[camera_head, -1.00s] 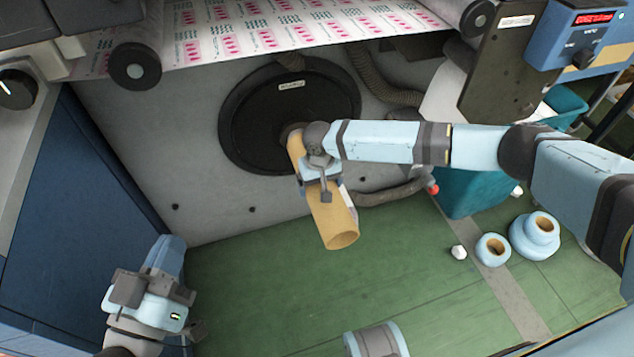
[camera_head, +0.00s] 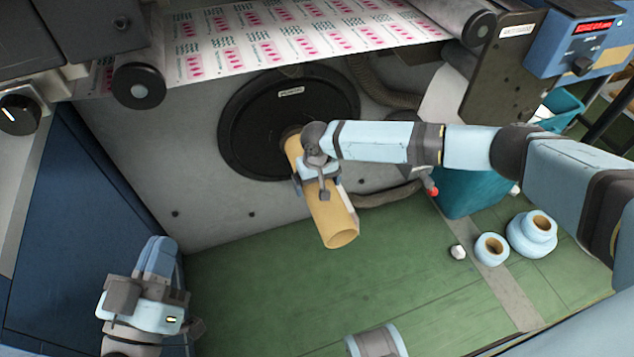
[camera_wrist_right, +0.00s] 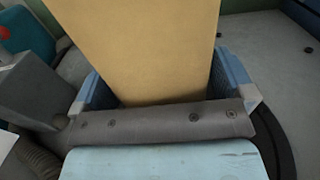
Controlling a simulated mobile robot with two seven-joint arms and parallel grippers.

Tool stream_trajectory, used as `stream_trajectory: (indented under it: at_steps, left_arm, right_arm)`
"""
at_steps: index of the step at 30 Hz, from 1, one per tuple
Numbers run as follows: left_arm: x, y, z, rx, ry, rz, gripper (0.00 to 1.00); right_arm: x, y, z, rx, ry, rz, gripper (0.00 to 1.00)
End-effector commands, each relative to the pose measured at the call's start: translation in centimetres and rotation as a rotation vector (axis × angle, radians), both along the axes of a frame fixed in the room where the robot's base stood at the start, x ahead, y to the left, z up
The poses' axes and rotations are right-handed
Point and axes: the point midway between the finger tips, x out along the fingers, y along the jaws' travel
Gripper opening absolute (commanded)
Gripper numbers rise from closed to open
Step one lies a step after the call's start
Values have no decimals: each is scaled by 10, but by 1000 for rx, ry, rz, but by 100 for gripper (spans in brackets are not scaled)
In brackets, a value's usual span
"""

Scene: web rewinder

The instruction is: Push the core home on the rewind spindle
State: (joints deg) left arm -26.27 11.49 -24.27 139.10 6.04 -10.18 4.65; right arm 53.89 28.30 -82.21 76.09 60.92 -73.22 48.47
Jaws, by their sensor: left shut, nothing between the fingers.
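The core (camera_head: 334,222) is a tan cardboard tube. Its far end is at the middle of the black disc (camera_head: 255,140) on the grey machine wall, and its near end points down toward the floor. The spindle itself is hidden by the core and my right gripper. My right gripper (camera_head: 318,182) is shut around the core at its upper half. In the right wrist view the core (camera_wrist_right: 135,45) lies between the two blue fingers (camera_wrist_right: 165,85). My left gripper (camera_head: 157,258) is shut and empty at the lower left, well apart from the core.
Printed web (camera_head: 290,40) runs above the disc. A blue cabinet side (camera_head: 80,220) stands at the left. A teal bin (camera_head: 470,190) and blue rolls (camera_head: 530,235) stand at the right. The green floor (camera_head: 270,290) below the core is mostly clear.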

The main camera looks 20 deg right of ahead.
Motion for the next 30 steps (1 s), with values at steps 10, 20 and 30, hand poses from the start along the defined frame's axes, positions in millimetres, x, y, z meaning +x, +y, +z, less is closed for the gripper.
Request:
stream_trajectory:
  at_steps: [10, 20, 30]
  left_arm:
    - [2, 8, -5, 48, 65, 33, 0]
    - [0, 24, -55, 182, 270, 74, 0]
    - [-2, 30, -70, 222, 328, 83, 0]
  right_arm:
    - [0, 1, 51, 3, 0, 0, 100]
    - [0, 0, 119, 1, -1, 0, 100]
    - [1, 0, 138, 0, 0, 0, 100]
